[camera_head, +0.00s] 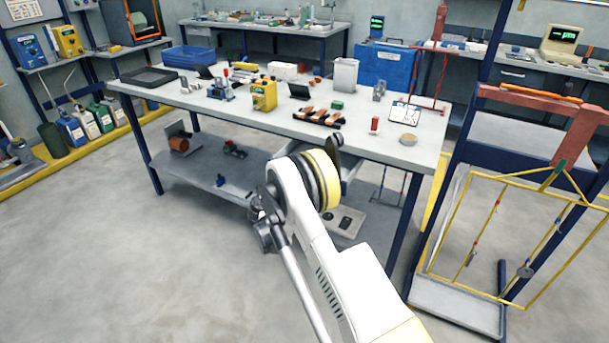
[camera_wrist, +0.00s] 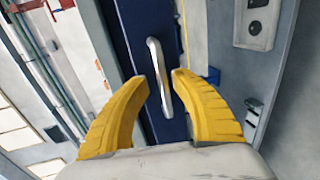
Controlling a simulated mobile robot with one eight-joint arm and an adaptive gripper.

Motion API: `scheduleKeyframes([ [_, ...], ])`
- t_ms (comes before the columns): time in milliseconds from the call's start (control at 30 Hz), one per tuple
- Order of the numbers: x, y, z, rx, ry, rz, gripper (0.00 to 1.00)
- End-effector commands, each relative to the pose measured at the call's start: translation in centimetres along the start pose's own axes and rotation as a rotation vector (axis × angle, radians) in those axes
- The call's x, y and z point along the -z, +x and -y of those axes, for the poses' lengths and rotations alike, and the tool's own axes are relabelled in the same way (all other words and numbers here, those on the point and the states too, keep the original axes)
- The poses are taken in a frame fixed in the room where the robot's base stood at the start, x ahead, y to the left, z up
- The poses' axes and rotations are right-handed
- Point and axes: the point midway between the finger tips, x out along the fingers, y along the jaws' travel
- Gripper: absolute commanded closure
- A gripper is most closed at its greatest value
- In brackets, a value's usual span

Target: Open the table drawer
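The work table (camera_head: 290,118) has a pale top, dark blue legs and a lower shelf. In the wrist view the dark blue drawer front (camera_wrist: 128,32) carries a silver bar handle (camera_wrist: 158,75). My gripper (camera_wrist: 160,80) is open, with its yellow fingers on either side of the handle; the handle shows between the fingertips. I cannot tell whether they touch it. In the head view my arm's end is at the table's front edge and hides the drawer front and the fingers. A grey part of the drawer (camera_head: 349,172) seems to show beside it; how far open it is cannot be told.
A grey tray (camera_head: 349,222) lies on the lower shelf. A yellow rack (camera_head: 480,182) stands at right. The floor (camera_head: 160,262) in front is clear.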

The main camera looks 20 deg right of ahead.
Motion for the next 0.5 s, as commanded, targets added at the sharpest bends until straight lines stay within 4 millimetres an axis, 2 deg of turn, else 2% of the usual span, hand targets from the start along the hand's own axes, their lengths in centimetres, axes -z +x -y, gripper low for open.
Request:
scheduleKeyframes([
  [333,-0.1,-0.2,0.0,0.0,0.0,0.001,0.68],
  [500,0.0,-2.7,0.0,0.0,-0.001,0.0,0.68],
])
